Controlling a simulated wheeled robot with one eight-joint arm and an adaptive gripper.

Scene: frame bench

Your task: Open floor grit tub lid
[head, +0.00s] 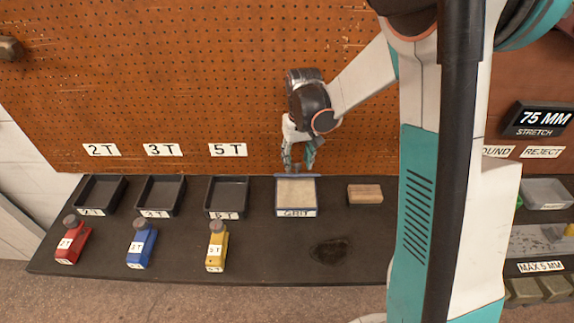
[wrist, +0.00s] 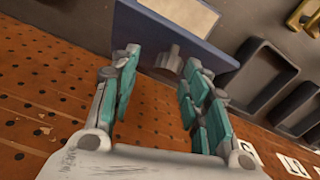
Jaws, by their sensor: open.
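The grit tub (head: 296,212) stands on the dark bench with its label facing front. Its pale beige contents show from above. The blue lid (head: 297,176) shows as a thin strip at the tub's back edge and appears raised there. In the wrist view the lid (wrist: 205,62) is a broad blue panel with a grey knob (wrist: 170,58) facing me. My gripper (head: 297,168) is behind the tub, by the pegboard. In the wrist view my gripper (wrist: 162,58) is open, with one finger on each side of the knob. I cannot tell whether either finger touches it.
The pegboard (head: 200,70) rises close behind my gripper. Black trays (head: 228,184) stand left of the tub, with red, blue and yellow (head: 217,250) labelled items in front. A wooden block (head: 365,194) lies to the right. A dark stain (head: 330,250) marks the clear bench front.

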